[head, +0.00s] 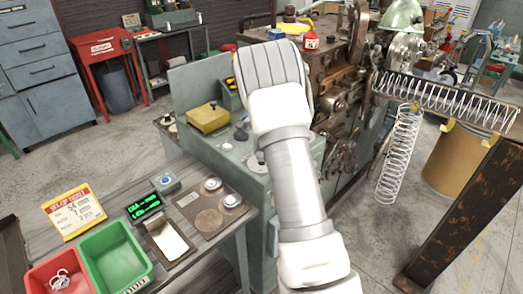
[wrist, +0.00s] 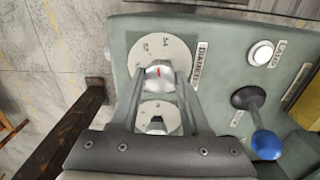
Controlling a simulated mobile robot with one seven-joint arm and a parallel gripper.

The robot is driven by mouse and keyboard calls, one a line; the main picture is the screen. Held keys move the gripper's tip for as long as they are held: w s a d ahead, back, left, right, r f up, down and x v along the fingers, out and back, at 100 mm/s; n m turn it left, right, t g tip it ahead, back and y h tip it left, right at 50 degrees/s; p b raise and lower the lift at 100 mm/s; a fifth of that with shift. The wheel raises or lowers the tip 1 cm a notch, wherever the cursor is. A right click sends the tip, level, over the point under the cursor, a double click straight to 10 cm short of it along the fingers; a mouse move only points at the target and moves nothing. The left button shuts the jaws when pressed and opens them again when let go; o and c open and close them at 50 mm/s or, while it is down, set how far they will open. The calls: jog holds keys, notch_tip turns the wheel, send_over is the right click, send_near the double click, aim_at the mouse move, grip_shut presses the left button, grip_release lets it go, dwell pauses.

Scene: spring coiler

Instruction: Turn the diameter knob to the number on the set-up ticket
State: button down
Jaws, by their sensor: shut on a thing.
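The diameter knob (wrist: 158,71) is a pale knob with a red mark, on a round white dial plate (wrist: 152,49) lettered DIAMETER. The fingers of my gripper (wrist: 160,74) are shut on the knob, one on each side. The red mark points up, towards small print at the dial's top that I cannot read surely. My arm hides the knob and gripper in the head view.
A second dial (wrist: 157,117) sits just below the knob, between my fingers. To the right are a blue-ended lever (wrist: 266,144) and a white button (wrist: 262,53). A green display (head: 145,206), a red bin (head: 40,283) and a green bin (head: 116,258) are on the bench.

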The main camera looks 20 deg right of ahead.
jog(key=shift+m, duration=1.9)
jog(key=shift+c, duration=1.9)
grip_release()
notch_tip(320, 180, up, 18)
jog(key=shift+f, duration=0.25)
